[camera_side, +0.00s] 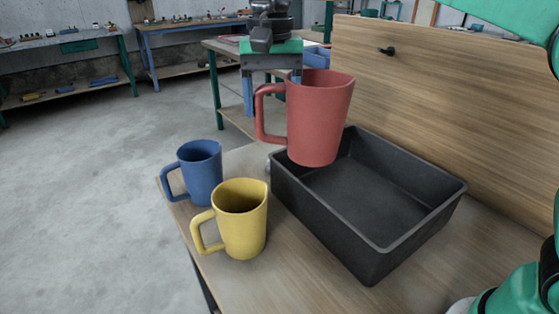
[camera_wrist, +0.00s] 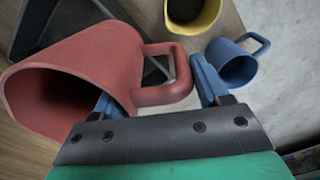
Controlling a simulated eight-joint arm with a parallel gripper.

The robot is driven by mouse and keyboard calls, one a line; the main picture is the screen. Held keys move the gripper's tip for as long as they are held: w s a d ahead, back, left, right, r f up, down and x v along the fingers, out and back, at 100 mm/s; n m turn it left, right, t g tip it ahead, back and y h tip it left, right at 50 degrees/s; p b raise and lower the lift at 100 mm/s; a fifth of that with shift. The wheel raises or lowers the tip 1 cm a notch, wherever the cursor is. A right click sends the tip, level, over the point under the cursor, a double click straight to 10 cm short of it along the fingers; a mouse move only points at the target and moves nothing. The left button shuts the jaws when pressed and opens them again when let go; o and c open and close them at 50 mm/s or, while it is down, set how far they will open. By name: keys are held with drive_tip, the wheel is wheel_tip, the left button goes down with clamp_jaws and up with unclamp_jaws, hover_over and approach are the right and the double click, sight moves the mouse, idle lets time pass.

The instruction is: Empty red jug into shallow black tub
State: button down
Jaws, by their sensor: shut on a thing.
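The red jug (camera_side: 320,118) is held in the air above the back left part of the shallow black tub (camera_side: 421,226). It looks close to upright with a slight tilt in the side view. In the wrist view the red jug (camera_wrist: 95,62) shows its mouth at the left; its contents cannot be made out. My gripper (camera_side: 272,78) is at the jug's handle side. In the wrist view the blue fingers of my gripper (camera_wrist: 158,94) are on either side of the handle. The tub's visible floor looks bare; part is hidden behind its front wall and the jug.
A yellow jug (camera_side: 246,228) and a blue jug (camera_side: 202,172) stand upright on the wooden table (camera_side: 330,288), left of the tub. A wooden panel (camera_side: 440,120) rises behind the tub. Workbenches (camera_side: 195,30) stand in the background.

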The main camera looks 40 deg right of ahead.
drive_tip(key=w+d+f+m, duration=0.1)
drive_tip(key=d+f+m, duration=0.1)
drive_tip(key=d, duration=0.8)
drive_tip(key=w+d+f+m, duration=0.1)
drive_tip(key=d+m, duration=0.4)
drive_tip(key=d, duration=0.6)
drive_tip(key=w+d+f+m, duration=0.1)
drive_tip(key=d+f+m, duration=0.2)
drive_tip(key=d, duration=0.7)
drive_tip(key=shift+d+m, duration=0.15)
drive_tip(key=shift+m, duration=0.15)
drive_tip(key=a+h, duration=0.6)
drive_tip(key=h, duration=0.2)
drive_tip(key=shift+s+f+t, duration=0.25)
drive_tip(key=shift+s+t, duration=0.05)
drive_tip(key=shift+a+f+h, duration=0.15)
drive_tip(key=shift+h, duration=0.45)
drive_tip(key=shift+a+r+h, duration=0.1)
drive_tip(key=shift+r+h, duration=0.25)
drive_tip(key=shift+h, duration=0.55)
